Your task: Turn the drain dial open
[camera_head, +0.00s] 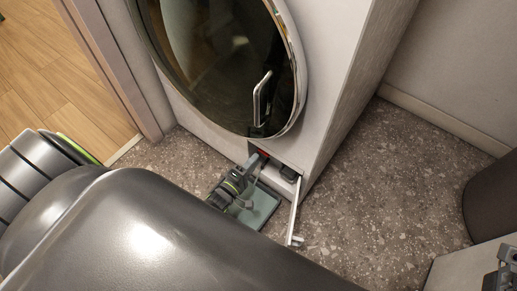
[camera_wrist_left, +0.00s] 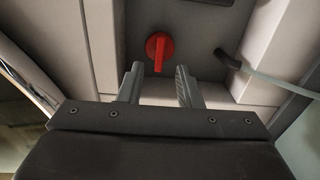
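The red drain dial (camera_wrist_left: 159,50) sits in the recess low on the washer (camera_wrist_left: 207,42). Its grip stands nearly upright in the left wrist view. A small part of the dial (camera_head: 264,154) shows in the head view. My left gripper (camera_wrist_left: 158,70) is open, with one finger on each side below the dial. The dial's lower end shows between the fingertips, and I see no clear contact. In the head view my left gripper (camera_head: 255,163) reaches into the opening at the washer's base.
A dark hose end with a pale tube (camera_wrist_left: 250,68) is right of the dial. A teal tray (camera_head: 262,208) lies on the floor under my left gripper. The round washer door (camera_head: 215,55) is above.

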